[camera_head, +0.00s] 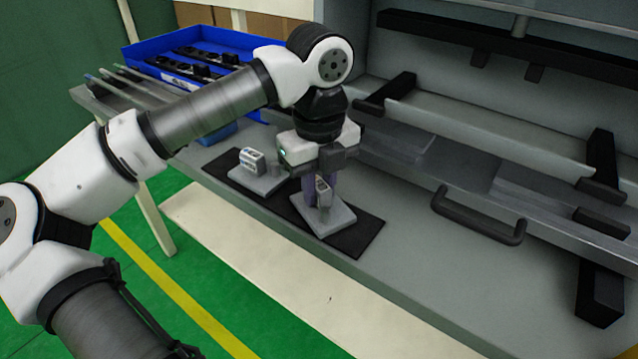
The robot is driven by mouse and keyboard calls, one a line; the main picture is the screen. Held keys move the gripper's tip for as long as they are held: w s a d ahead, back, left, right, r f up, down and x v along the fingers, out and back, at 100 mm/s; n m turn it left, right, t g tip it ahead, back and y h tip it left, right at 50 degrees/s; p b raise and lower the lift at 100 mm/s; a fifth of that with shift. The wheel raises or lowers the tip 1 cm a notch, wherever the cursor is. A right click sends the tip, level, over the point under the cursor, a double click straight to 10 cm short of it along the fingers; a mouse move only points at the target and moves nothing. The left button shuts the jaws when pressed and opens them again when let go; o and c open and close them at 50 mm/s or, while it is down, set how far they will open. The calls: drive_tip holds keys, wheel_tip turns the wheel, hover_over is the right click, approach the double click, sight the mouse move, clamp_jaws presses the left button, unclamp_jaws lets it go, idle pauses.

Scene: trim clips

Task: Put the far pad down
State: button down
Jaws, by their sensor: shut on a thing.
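Two flat grey pads are at the black mat (367,231) on the grey bench. The left pad (267,187) lies on the mat and has a small pale ribbed block near its back edge and a short post. My gripper (322,190) points down over the right pad (338,218) and is shut on its upright middle part. The fingers partly hide that part. The right pad looks level, low over or touching the mat; I cannot tell which. From this view I cannot tell which of the two is the far pad.
A blue bin (215,40) with black parts stands at the back left, with pale strips (140,82) beside it. A machine with a black handle (478,220) and rails rises at the right. The bench front right of the mat is clear.

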sight(319, 183)
drive_tip(key=shift+f, duration=0.1)
drive_tip(key=c, duration=1.3)
unclamp_jaws()
drive_tip(key=shift+o, duration=0.2)
wheel_tip(319, 183, up, 12)
